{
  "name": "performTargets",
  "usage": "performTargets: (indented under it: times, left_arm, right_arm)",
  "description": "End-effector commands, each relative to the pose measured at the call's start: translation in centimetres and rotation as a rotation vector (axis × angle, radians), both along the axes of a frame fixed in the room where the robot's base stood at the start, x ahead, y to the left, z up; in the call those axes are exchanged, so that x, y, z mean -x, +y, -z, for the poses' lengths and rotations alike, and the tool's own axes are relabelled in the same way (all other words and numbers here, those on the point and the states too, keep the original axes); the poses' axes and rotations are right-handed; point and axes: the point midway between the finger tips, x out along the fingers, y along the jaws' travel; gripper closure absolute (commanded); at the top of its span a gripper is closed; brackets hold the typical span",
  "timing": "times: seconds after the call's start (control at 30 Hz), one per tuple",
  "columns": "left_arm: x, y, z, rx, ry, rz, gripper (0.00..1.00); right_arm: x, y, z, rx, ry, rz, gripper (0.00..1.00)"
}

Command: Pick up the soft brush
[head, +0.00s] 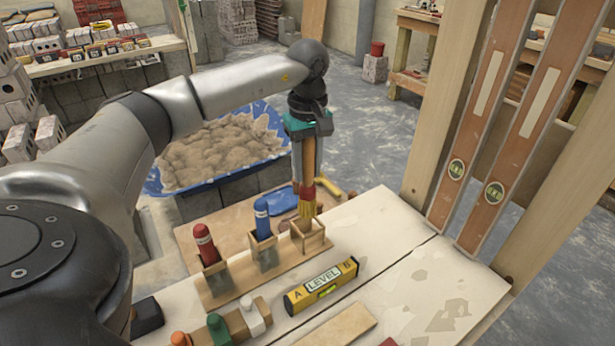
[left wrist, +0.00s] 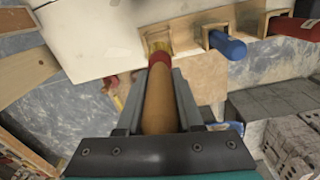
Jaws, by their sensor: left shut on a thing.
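The soft brush (head: 308,194) has a wooden handle, a red band and yellow bristles pointing down. My left gripper (head: 305,178) is shut on its handle and holds it upright. The brush also shows in the left wrist view (left wrist: 159,95), between the fingers of the left gripper (left wrist: 162,85). The bristles are over the right-hand compartment of a wooden rack (head: 262,276); I cannot tell whether their tips are above its rim or just inside. My right gripper is not in view.
The rack's other compartments hold a red-handled tool (head: 206,244) and a blue-handled tool (head: 262,218). A yellow level (head: 320,287) lies on the pale bench (head: 385,225). Wooden posts with two long levels (head: 487,125) rise at the right. A blue-lined sand tub (head: 220,145) is behind.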

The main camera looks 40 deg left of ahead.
Motion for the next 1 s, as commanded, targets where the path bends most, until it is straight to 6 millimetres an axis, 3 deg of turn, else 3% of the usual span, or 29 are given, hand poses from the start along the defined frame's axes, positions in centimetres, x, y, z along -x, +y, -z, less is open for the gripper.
performTargets:
  times: [0.2,0.5,0.7,1.0]
  left_arm:
    - [0.0,0.0,-3.8,0.001,-0.002,0.0,1.0]
    - [0.0,0.0,-7.7,0.0,-0.001,0.0,1.0]
    - [0.0,0.0,-9.1,0.0,0.0,0.0,1.0]
    - [0.0,0.0,-9.6,0.001,0.0,0.0,1.0]
  right_arm:
    - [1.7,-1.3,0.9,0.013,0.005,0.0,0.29]
    - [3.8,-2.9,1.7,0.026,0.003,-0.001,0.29]
    - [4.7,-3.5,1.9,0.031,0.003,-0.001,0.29]
    - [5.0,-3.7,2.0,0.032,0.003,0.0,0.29]
